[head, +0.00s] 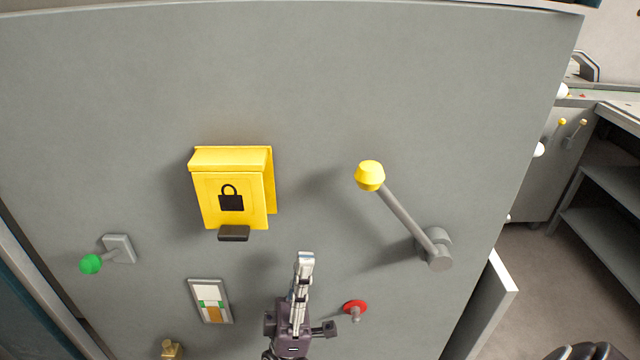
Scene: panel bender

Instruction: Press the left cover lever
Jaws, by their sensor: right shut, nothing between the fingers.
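A yellow cover box (232,190) with a black padlock sign is fixed on the grey panel (300,70). A dark tab (233,233) sticks out under its lower edge. To its lower left is a short lever with a green knob (91,264) on a grey mount. To its right is a long lever with a yellow knob (370,176), slanting down to a round grey pivot. I cannot tell from the picture which of these is called the left cover lever. My right gripper (305,258) is shut and empty, pointing up, below and right of the dark tab.
A red button (354,308) sits just right of my right gripper. A small framed plate (209,301) and a brass-coloured fitting (171,348) are at lower left. Shelves (605,215) stand beyond the panel's right edge. The upper panel is bare.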

